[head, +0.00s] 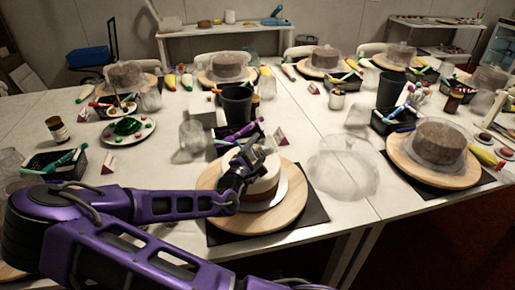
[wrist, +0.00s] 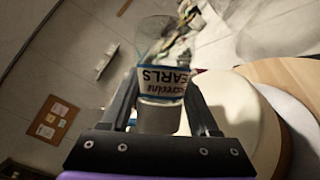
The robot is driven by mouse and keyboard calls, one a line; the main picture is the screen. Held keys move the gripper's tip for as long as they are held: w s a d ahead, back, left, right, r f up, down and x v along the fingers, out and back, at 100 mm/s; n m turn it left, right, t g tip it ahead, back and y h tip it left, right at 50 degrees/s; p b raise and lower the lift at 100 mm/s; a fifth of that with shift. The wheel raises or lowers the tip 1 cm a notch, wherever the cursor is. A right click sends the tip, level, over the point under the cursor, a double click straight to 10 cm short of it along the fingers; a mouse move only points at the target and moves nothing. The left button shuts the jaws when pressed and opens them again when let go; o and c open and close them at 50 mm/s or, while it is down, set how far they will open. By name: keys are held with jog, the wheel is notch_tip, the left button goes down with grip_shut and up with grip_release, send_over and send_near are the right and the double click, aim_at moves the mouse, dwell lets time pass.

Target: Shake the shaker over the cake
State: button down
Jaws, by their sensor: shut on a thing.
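The cake (head: 266,186), white above a brown lower band, sits on a round wooden turntable (head: 284,216) at the table's near edge. My gripper (head: 246,163) is above the cake's left part in the head view. In the wrist view, the fingers of my gripper (wrist: 160,84) are shut on the shaker (wrist: 160,116), a pale cylinder with a blue-edged label reading "EARLS" upside down. The cake (wrist: 238,112) and turntable (wrist: 290,75) lie to its right there. The shaker's tilt and any pearls falling are hard to tell.
A clear dome (head: 342,168) stands right of the turntable. A black cup (head: 236,104), a white box (head: 202,108) and a clear jar (head: 192,134) stand behind it. Another covered cake (head: 438,144) is at the right. Some bare table lies left of the jar.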

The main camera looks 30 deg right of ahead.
jog(key=shift+f+b, duration=0.1)
jog(key=shift+b, duration=0.2)
jog(key=shift+a+r+n, duration=0.15)
jog(key=shift+r+n, duration=0.05)
jog(key=shift+n, duration=0.2)
jog(key=shift+r, duration=0.1)
jog(key=shift+s+d+r, duration=0.1)
jog(key=shift+d+r, duration=0.15)
jog(key=shift+d, duration=0.05)
jog(key=shift+f, duration=0.25)
jog(key=shift+a+f+b, duration=0.2)
jog(key=shift+a+b, duration=0.1)
jog(key=shift+b, duration=0.15)
jog(key=shift+r, duration=0.15)
jog(key=shift+n+t+h, duration=0.3)
